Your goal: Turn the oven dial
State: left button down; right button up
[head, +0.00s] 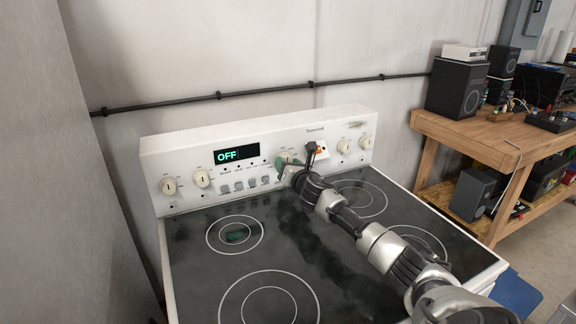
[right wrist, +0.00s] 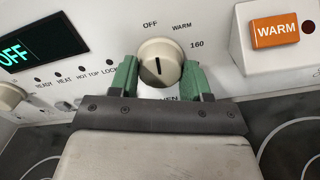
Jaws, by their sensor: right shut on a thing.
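The oven dial (right wrist: 160,62) is a round cream knob on the stove's white control panel (right wrist: 105,30). Its dark mark stands near upright, a little below the printed OFF, with WARM and 160 to the right. My right gripper (right wrist: 160,76) is shut on the dial, with one green finger at each side. In the head view the right gripper (head: 287,168) reaches the panel and partly hides the dial (head: 284,157). The display (head: 237,154) reads OFF in green. My left gripper is not in view.
Other cream knobs (head: 168,186) line the panel on both sides. An orange WARM switch (right wrist: 274,30) sits right of the dial. The black glass cooktop (head: 200,270) is bare below my arm. A wooden bench (head: 460,132) with speakers stands at right.

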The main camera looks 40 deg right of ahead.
jog(key=m, duration=0.6)
jog(key=shift+r+p, duration=0.1)
jog(key=shift+p, duration=0.3)
jog(key=m+p, duration=0.1)
jog(key=m, duration=0.4)
jog(key=shift+m, duration=0.3)
jog(key=m+p, duration=0.1)
jog(key=m, duration=0.4)
jog(key=m+p, duration=0.1)
jog(key=m, duration=0.4)
jog(key=shift+m, duration=0.4)
jog(key=o, duration=0.9)
jog(key=shift+s, duration=0.15)
jog(key=v, duration=1)
jog(key=shift+s+a, duration=0.1)
jog(key=shift+s, duration=0.2)
